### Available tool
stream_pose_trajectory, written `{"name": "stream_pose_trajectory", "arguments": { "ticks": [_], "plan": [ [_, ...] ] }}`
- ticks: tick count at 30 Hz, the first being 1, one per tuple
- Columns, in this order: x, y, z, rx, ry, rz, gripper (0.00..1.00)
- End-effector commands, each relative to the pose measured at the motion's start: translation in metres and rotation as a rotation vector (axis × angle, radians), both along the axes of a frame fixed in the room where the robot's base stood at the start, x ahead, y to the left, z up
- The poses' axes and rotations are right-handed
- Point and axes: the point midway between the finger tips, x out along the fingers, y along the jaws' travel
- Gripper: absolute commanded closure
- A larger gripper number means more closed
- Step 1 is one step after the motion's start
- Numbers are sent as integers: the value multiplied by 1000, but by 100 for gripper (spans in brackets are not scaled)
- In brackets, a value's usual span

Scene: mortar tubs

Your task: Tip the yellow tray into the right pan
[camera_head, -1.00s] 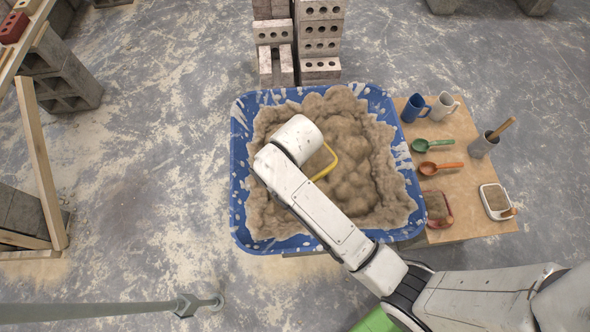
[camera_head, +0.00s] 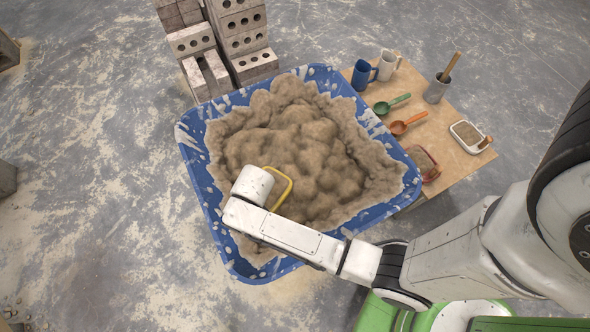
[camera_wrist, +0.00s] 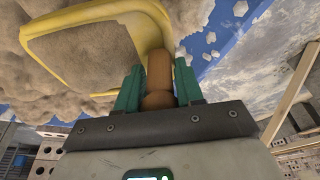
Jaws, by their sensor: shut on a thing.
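The yellow tray (camera_head: 289,190) is partly hidden behind my white wrist in the head view, over the lower left part of the big blue tub (camera_head: 196,160) of sandy mortar. In the wrist view its yellow rim (camera_wrist: 153,30) frames sandy stuff. I cannot tell whether that lies in the tray or in the tub behind it. My gripper (camera_wrist: 157,85) has green fingers shut on the tray's brown handle (camera_wrist: 159,68). The head view hides the fingers. I cannot tell which container is the right pan, or whether the tray touches the mortar.
A wooden board (camera_head: 440,120) right of the tub holds a red-rimmed tray (camera_head: 433,174), a white tray (camera_head: 455,127), a green scoop (camera_head: 383,107), an orange scoop (camera_head: 398,127), a blue mug (camera_head: 361,74), a white mug (camera_head: 388,64) and a grey cup (camera_head: 435,90). Bricks (camera_head: 235,40) stand behind the tub.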

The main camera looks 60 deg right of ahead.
Motion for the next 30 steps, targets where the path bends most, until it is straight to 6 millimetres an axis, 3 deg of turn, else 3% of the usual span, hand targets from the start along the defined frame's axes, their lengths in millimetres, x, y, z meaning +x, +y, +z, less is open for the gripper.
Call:
{"name": "stream_pose_trajectory", "arguments": {
  "ticks": [1, 4, 12, 18, 30],
  "plan": [
    [-6, -15, -16, -6, 1, -39, 100],
    [-19, -47, -24, -14, 2, -138, 100],
    [-63, -133, -11, -44, 10, -408, 100],
    [-81, -161, -1, -53, 12, -502, 100],
    [-95, -183, 18, 145, -48, -519, 100]
  ]
}}
